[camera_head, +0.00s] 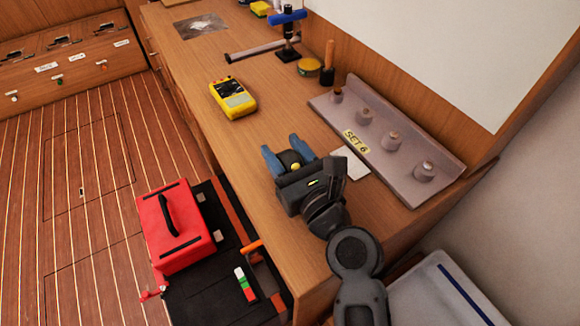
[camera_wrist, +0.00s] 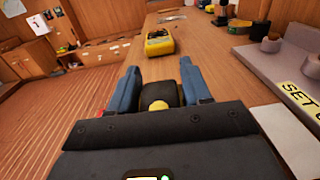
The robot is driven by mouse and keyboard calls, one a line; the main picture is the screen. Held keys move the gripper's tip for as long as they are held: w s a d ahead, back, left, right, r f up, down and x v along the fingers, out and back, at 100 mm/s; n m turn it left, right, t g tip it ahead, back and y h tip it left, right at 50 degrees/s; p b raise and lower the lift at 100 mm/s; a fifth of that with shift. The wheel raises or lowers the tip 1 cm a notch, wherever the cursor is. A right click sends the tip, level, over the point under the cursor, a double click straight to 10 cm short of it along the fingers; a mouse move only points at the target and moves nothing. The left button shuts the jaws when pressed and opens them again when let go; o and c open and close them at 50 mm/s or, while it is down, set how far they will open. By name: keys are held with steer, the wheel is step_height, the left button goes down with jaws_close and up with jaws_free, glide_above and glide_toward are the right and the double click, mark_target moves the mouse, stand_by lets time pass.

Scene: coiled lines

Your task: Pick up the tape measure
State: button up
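A small dark object with a rounded yellow patch, which looks like the tape measure (camera_wrist: 174,93), sits between the two blue fingers of my gripper (camera_wrist: 158,78) in the wrist view. The head view shows it dimly between the fingers, its yellow patch (camera_head: 295,166) showing. My gripper (camera_head: 287,148) is low over the near part of the wooden bench. The fingers stand apart, one on each side of the object, with little or no gap. I cannot tell whether they press on it. The object's underside is hidden.
A yellow multimeter (camera_head: 233,98) lies farther along the bench (camera_head: 190,70). A grey rack (camera_head: 400,150) with several pegs and a "SET 6" label stands to the right, beside a white card (camera_head: 349,163). A red case (camera_head: 172,230) is off the bench's left side.

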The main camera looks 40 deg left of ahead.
jaws_close()
stand_by(0.3)
